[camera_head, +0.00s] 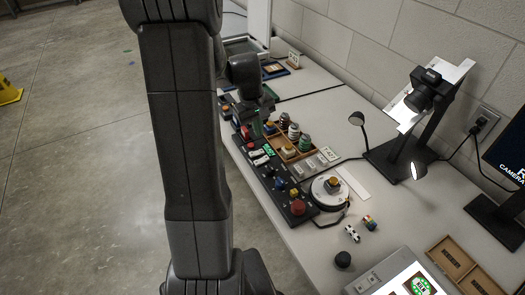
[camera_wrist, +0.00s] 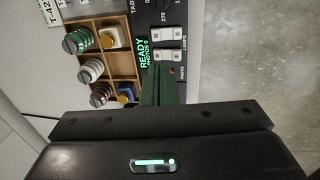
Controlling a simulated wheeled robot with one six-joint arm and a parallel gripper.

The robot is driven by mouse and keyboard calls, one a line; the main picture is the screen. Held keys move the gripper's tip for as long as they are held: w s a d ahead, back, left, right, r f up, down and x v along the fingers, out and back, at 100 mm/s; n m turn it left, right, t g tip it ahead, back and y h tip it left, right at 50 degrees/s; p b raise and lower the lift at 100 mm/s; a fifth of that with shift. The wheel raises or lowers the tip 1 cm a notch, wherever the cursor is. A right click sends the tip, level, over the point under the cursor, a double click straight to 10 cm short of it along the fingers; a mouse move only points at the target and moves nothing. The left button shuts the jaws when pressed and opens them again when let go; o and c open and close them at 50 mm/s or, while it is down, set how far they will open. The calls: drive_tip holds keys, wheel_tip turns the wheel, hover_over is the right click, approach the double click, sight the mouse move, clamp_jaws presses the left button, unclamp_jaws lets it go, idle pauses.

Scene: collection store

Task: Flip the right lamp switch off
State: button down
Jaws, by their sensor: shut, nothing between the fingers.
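A black control panel (camera_head: 283,188) lies along the table's front edge. In the wrist view two white rocker switches (camera_wrist: 171,32) (camera_wrist: 171,55) sit side by side on it near a LAMPS label. I cannot tell their on or off positions. My gripper (camera_wrist: 161,68) is shut and empty, its green fingertips just beside the nearer switch; contact cannot be made out. In the head view the right lamp head (camera_head: 419,170) glows brightly; the left lamp head (camera_head: 357,119) looks duller.
A green READY display (camera_wrist: 145,53) lies beside the switches. A red button (camera_head: 298,207) and a round turntable (camera_head: 328,191) are nearer. A camera on a stand (camera_head: 427,92) rises behind. Open floor lies left.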

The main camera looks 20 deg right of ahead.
sight(264, 157)
drive_tip(key=f, duration=0.3)
drive_tip(key=d+f, duration=0.1)
drive_tip(key=f, duration=0.7)
drive_tip(key=shift+w+d+p, duration=0.1)
drive_tip(key=shift+d+p, duration=0.2)
drive_tip(key=shift+p, duration=0.1)
drive_tip(key=shift+d+f+b, duration=0.15)
drive_tip(key=shift+f+b, duration=0.2)
drive_tip(key=shift+b, duration=0.15)
drive_tip(key=shift+r, duration=0.1)
